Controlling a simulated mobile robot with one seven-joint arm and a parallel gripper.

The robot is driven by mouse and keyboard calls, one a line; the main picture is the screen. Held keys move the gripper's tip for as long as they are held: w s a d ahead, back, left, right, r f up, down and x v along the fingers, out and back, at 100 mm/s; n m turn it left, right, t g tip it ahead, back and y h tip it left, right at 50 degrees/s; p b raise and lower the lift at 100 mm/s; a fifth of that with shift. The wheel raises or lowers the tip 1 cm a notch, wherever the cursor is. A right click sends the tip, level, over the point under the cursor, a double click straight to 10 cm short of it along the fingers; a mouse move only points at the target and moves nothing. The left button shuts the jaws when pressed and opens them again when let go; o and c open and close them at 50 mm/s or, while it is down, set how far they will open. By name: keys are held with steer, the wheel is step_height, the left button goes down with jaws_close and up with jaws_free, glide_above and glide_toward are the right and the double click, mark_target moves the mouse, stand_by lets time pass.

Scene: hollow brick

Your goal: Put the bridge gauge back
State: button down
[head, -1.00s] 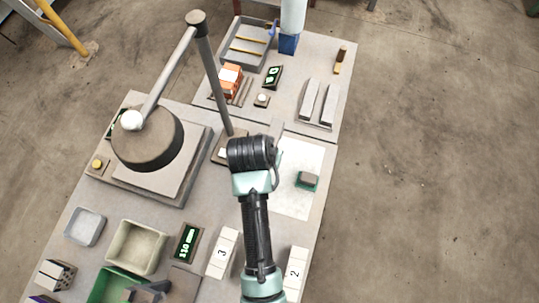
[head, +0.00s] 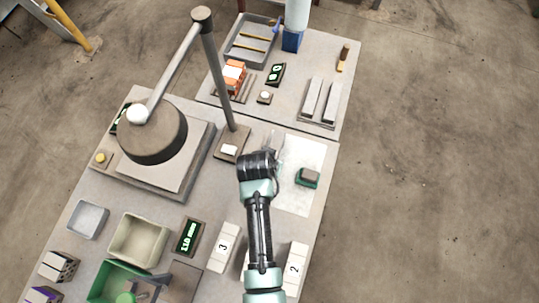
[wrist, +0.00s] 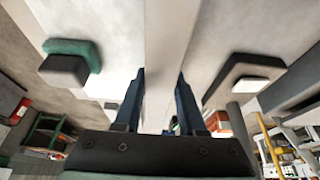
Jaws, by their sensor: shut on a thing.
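My gripper (wrist: 158,100) is shut on a pale flat bar (wrist: 165,45), which I take to be the bridge gauge. In the wrist view the bar runs from between the dark fingers to the top edge. In the head view my wrist hides most of the grip, and only a pale part shows beside it, over the left edge of a white sheet (head: 309,151). A green-and-dark block (head: 307,177) sits on that sheet, right of my gripper; it also shows in the wrist view (wrist: 70,62). I cannot tell whether the bar touches the table.
A post stand with a white pad (head: 230,150) is just left of my gripper. A large round weight (head: 152,135) sits on a plate further left. Two grey bars (head: 321,100) lie on a rack behind. White blocks marked 3 (head: 223,247) and 2 (head: 295,269) lie in front.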

steer(key=shift+c, duration=2.4)
jaws_free()
steer(key=shift+f, duration=0.1)
steer(key=shift+r, duration=0.3)
steer(key=v, duration=1.2)
steer(key=w+r+n+t, duration=0.1)
steer(key=w+r+t, duration=0.35)
steer(key=r, duration=0.65)
steer(key=w+r+t+y, duration=0.1)
steer(key=w+r+t, duration=0.2)
steer(key=w+r, duration=0.5)
steer(key=w+r+n+t, duration=0.1)
steer(key=w+r+t, duration=0.25)
steer(key=r, duration=0.95)
steer(key=s+r+t, duration=0.4)
steer(key=r, duration=0.7)
steer(key=s+d+r+n+t, duration=0.1)
steer(key=s+r+t, duration=0.3)
steer(key=r, duration=0.7)
steer(key=s+r+t, duration=0.4)
steer(key=s+r, duration=0.1)
steer(key=r, duration=0.6)
steer(key=shift+d+r+n, duration=0.3)
